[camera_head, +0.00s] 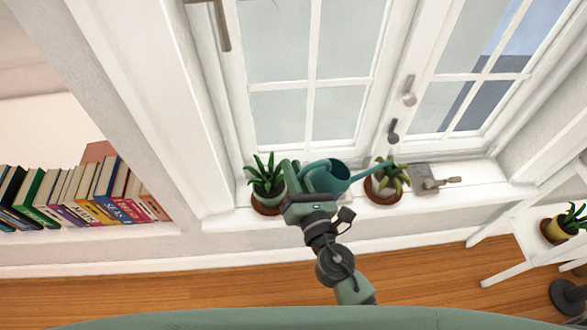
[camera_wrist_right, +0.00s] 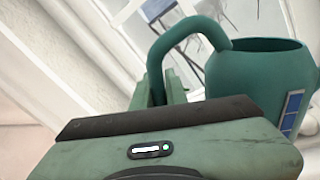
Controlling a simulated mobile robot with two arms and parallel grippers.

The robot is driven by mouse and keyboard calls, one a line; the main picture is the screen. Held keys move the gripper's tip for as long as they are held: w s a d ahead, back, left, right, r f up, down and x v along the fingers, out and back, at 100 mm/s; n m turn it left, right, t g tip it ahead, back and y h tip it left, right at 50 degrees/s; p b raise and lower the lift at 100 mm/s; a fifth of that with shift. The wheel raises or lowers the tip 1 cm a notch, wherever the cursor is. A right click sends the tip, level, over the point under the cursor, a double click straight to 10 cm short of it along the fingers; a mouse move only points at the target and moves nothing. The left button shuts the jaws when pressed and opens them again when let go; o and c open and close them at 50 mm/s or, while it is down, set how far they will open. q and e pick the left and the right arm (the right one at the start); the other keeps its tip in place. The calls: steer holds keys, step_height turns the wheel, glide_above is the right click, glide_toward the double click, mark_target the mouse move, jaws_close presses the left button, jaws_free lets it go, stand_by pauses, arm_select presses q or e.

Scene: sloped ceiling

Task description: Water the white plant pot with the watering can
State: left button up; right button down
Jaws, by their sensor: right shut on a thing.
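The teal watering can (camera_head: 328,178) is at the window sill, its spout pointing right, with the tip over or beside the right-hand potted plant. My right gripper (camera_head: 294,172) is shut on the can's handle, at the can's left side. In the right wrist view the can (camera_wrist_right: 255,75) fills the upper right, and its handle loops down between the fingers of my gripper (camera_wrist_right: 162,92). The right-hand plant's pot (camera_head: 377,188) looks whitish and stands on a brown saucer, partly hidden by leaves. I see no water. My left gripper is not in view.
Another potted plant (camera_head: 267,182) stands on the sill left of the can, close to my gripper. A grey metal object (camera_head: 424,180) lies right of the white pot. The window (camera_head: 310,90) rises behind. Books (camera_head: 85,195) line a shelf at left.

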steer(key=shift+r, duration=0.2)
steer(key=shift+w+d+r+m+p, duration=0.15)
steer(key=shift+r+m+p, duration=0.1)
steer(key=shift+r+p, duration=0.35)
steer(key=shift+d+r+m+p, duration=0.15)
steer(key=shift+r+m+p, duration=0.1)
steer(key=shift+r+p, duration=0.35)
steer(key=shift+f, duration=0.1)
stand_by(0.8)
steer(key=shift+w+d+r+m+p, duration=0.1)
steer(key=shift+d+r+m+p, duration=0.15)
steer(key=shift+r+p, duration=0.35)
steer(key=shift+w+d+r+m+p, duration=0.15)
steer(key=shift+r+m+p, duration=0.1)
steer(key=shift+r+p, duration=0.3)
steer(key=shift+s, duration=0.1)
stand_by(0.5)
